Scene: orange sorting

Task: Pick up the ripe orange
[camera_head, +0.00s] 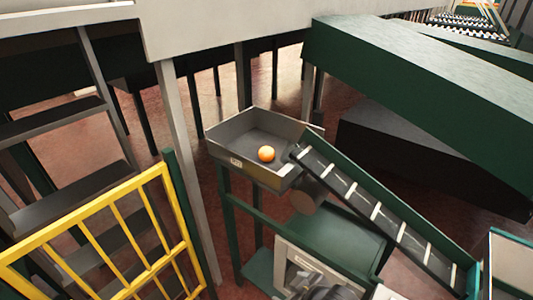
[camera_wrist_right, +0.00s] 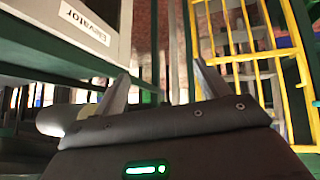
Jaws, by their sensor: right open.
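One orange (camera_head: 266,154), plain orange in colour, lies in the grey tray (camera_head: 226,137) at the middle of the head view. It rests on the tray floor near the front wall. My right gripper (camera_wrist_right: 160,88) is open and empty in the right wrist view, its two fingers spread apart. The orange does not show in that view. A grey mechanical part at the bottom edge of the head view seems to be part of my right arm, well below the tray. My left gripper is not in view.
A cleated conveyor (camera_head: 385,215) slopes down rightward from the tray. A yellow railing (camera_head: 105,235) stands at the lower left; yellow bars also show in the wrist view (camera_wrist_right: 285,60).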

